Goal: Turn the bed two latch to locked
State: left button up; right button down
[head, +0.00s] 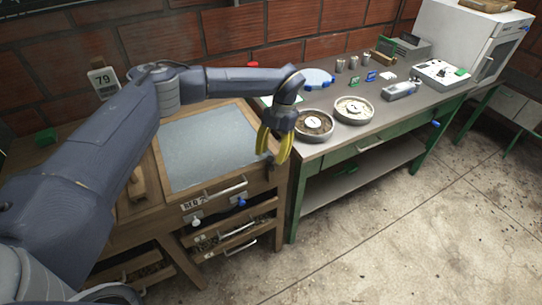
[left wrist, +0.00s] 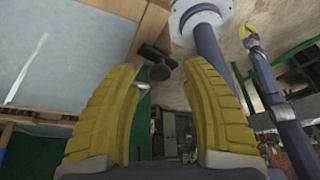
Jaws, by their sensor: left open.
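The wooden bed cabinet (head: 285,190) has a grey panel top (head: 205,145) and a small label (head: 193,204) on its front that I cannot read surely. A dark knob-like part (left wrist: 160,62), possibly the latch, sits on the wooden edge in the left wrist view, beyond and between the fingertips. Its locked or unlocked position cannot be told. My left gripper (head: 273,153) is open and empty, fingers pointing down over the cabinet's right front corner, apart from the dark part as far as I can see. My right gripper (left wrist: 250,34) shows small in the left wrist view; its opening is unclear.
The front carries a pale bar handle (head: 228,188), a white knob (head: 196,222) and a blue knob (head: 241,202), with drawers below. A green bench to the right holds two round trays (head: 314,125) (head: 353,110) and small instruments. The floor in front is clear.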

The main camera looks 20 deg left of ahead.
pick_arm(q)
jog(key=shift+s+f, duration=0.2)
jog(key=shift+f, duration=0.2)
jog(key=shift+o, duration=0.2)
grip_shut()
